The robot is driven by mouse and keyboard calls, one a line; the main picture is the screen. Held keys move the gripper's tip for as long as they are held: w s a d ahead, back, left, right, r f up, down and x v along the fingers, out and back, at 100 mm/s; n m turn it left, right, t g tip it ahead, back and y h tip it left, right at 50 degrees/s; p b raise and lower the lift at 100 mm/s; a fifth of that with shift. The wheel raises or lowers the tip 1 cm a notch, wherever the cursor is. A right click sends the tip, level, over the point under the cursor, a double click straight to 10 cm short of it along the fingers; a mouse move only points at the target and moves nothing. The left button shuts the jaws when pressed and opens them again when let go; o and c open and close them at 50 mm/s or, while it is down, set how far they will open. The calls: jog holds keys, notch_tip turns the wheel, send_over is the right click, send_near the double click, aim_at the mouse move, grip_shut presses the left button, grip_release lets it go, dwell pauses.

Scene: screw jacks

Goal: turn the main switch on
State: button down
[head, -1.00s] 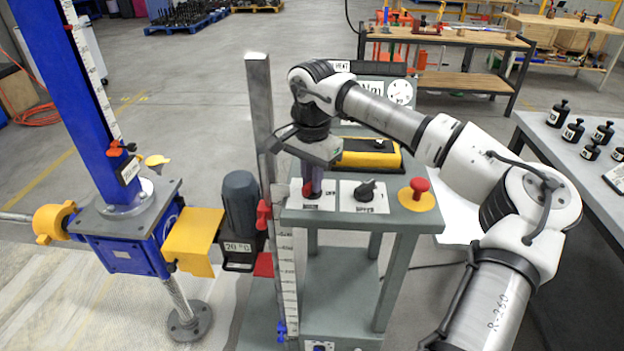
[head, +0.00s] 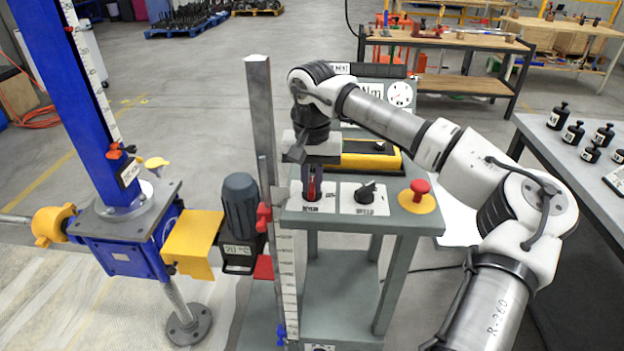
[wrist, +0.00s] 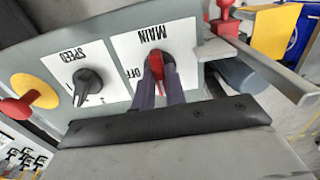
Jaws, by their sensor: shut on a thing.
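The main switch is a red knob (head: 312,186) on a white plate at the left of the grey control stand's top. In the wrist view the red knob (wrist: 158,64) shows on the plate marked MAIN, with an OFF mark visible beside it. Any other mark is hidden by the fingers or cannot be read. My gripper (head: 312,200) points down at the plate, and its two dark fingers (wrist: 158,84) are shut on the red knob, one on each side.
A black SPEED knob (head: 366,191) and a red mushroom button (head: 420,187) on a yellow disc stand to the right on the same top. A tall grey post (head: 262,130) rises close left of my gripper. A yellow and black box (head: 368,160) lies behind.

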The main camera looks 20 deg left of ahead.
aim_at(312, 184)
dwell(0.3)
jog(key=c, duration=1.4)
grip_release()
jog(key=shift+c, duration=0.2)
notch_tip(312, 184, up, 14)
jog(key=b, duration=0.2)
